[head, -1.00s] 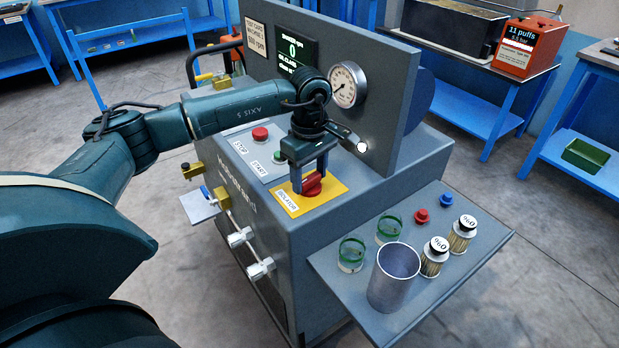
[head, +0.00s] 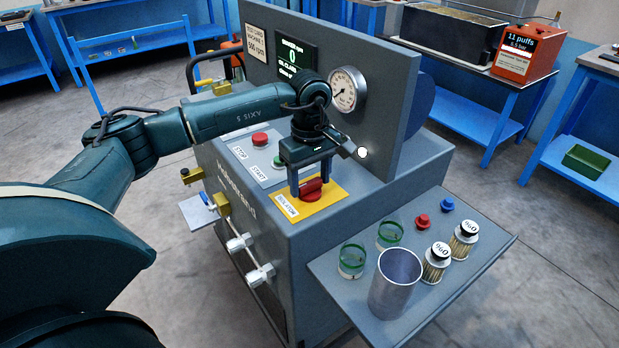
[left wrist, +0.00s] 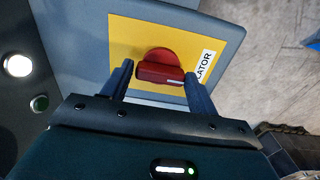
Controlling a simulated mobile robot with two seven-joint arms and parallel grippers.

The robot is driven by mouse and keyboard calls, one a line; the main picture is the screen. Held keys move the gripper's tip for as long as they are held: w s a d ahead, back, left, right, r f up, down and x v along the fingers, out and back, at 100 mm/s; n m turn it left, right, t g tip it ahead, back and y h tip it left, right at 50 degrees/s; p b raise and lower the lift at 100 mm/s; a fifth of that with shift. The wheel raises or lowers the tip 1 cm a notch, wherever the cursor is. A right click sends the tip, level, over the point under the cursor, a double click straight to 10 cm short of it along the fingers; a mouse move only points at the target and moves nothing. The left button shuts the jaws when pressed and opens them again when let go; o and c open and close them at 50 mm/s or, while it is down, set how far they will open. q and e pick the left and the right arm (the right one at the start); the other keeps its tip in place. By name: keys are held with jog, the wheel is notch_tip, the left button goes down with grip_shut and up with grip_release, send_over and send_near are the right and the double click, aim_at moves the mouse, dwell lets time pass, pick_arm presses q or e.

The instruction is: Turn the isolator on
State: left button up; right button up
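The isolator is a red rotary knob (head: 311,187) on a yellow plate (head: 330,196) labelled ISOLATOR, on the machine's top. My left gripper (head: 311,180) points down over it, with one finger on each side of the knob. In the left wrist view the red knob (left wrist: 160,72) lies between the two fingertips (left wrist: 159,72), and its handle bar runs roughly from one finger to the other. A pale mark shows at the bar's right end. The fingers are wide apart; I cannot tell whether they touch the bar. My right gripper is not in view.
A red STOP button (head: 260,139) and a green START button (head: 279,161) are left of the plate. An upright panel with a gauge (head: 345,89) rises behind. A side shelf (head: 335,290) holds a metal cup (head: 395,282), green-rimmed glasses, filters and caps.

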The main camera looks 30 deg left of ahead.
aim_at(310, 182)
pick_arm(q)
jog(key=o, duration=0.3)
jog(key=shift+o, duration=0.2)
notch_tip(310, 182, up, 13)
dwell(0.4)
dwell(0.4)
